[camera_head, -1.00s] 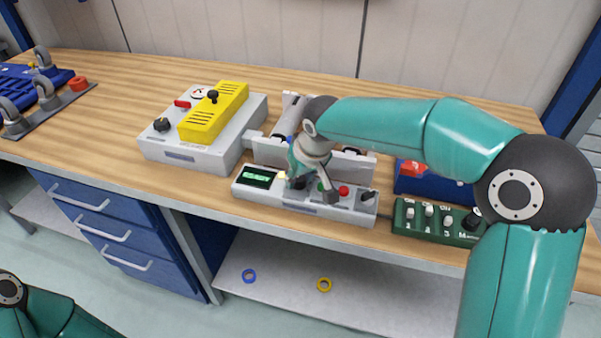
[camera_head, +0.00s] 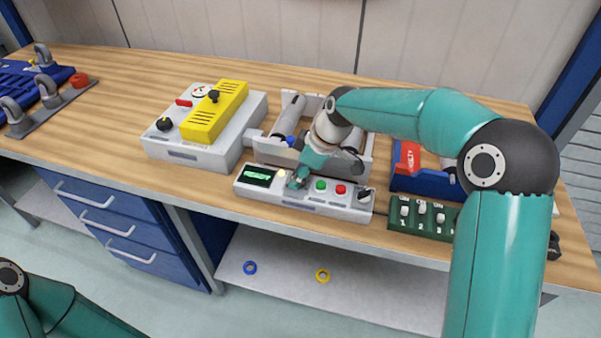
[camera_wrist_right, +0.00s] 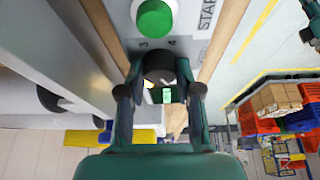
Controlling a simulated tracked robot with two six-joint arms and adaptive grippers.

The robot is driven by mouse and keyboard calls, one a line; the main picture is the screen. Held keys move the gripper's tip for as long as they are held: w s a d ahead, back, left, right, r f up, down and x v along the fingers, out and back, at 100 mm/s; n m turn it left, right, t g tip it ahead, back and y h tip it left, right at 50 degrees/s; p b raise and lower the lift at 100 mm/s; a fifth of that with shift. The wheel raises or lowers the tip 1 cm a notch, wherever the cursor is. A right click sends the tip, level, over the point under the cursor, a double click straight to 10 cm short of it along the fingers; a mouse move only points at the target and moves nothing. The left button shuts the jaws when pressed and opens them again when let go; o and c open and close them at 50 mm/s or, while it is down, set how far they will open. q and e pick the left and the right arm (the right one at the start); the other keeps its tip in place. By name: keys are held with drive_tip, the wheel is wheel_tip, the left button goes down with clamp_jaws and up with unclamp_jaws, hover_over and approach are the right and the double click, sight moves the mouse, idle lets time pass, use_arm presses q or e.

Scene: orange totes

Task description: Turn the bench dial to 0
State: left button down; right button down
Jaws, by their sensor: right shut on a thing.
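The bench dial (camera_wrist_right: 158,66) is a dark round knob on a pale grey control panel (camera_head: 335,207) at the bench's front edge. In the right wrist view it sits between my fingertips. My right gripper (camera_head: 298,181) is shut on it; the same gripper shows in the wrist view (camera_wrist_right: 160,80). In the head view the gripper hides the dial, and its pointer cannot be read. A small screen (camera_head: 259,176) with green text too small to read is left of the dial. My left arm shows at lower left, its gripper out of view.
Right of the dial are a green button (camera_head: 320,185), a red button (camera_head: 341,189) and a dark-tipped toggle (camera_head: 364,194). A grey tray (camera_head: 268,151) stands close behind. A grey box with a yellow cover (camera_head: 214,111) is left; a green switch box (camera_head: 420,219) is right.

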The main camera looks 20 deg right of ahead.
drive_tip(key=shift+s+n, duration=0.1)
drive_tip(key=shift+n, duration=0.2)
drive_tip(key=c, duration=0.8)
unclamp_jaws()
drive_tip(key=shift+d+r, duration=0.1)
drive_tip(key=v, duration=1.1)
drive_tip(key=shift+r, duration=0.35)
drive_tip(key=shift+d, duration=0.1)
drive_tip(key=shift+d+f, duration=0.1)
